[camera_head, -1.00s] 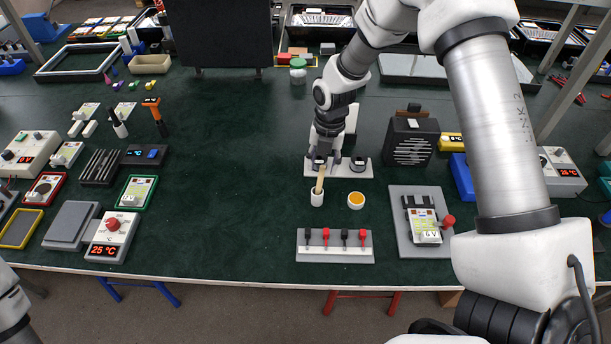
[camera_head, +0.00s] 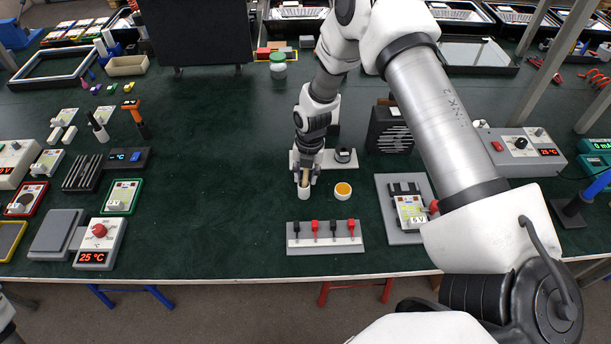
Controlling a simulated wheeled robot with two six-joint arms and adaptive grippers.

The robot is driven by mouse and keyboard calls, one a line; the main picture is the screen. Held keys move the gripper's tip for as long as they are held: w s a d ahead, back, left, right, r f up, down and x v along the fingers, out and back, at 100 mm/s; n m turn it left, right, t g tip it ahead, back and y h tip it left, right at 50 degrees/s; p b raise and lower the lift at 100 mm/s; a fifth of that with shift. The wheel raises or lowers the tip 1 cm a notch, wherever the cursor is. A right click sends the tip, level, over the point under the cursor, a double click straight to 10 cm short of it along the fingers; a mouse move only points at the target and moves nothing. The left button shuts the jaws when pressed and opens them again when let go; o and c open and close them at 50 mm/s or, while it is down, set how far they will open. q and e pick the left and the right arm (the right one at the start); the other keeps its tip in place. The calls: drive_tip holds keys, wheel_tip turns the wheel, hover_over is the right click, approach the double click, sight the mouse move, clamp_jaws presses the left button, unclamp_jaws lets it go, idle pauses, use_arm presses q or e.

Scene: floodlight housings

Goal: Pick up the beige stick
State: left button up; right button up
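The beige stick (camera_head: 304,178) stands in a small white cup (camera_head: 304,192) near the middle of the green table. Only a short part of the stick shows between the cup's rim and my fingers. My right gripper (camera_head: 305,172) points down over the cup with its fingers on both sides of the stick's upper part. I cannot tell whether the fingers touch the stick or are closed on it. My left gripper is not in view; only a bit of my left arm shows at the lower left edge.
A grey rack with red and black plugs (camera_head: 325,246) lies in front. A grey tray with a meter (camera_head: 385,222) is to the right. The table (camera_head: 215,180) left of the cup is clear.

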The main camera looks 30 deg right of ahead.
clamp_jaws()
wheel_tip(320, 180, up, 10)
drive_tip(key=p, duration=0.6)
drive_tip(key=shift+r, duration=0.1)
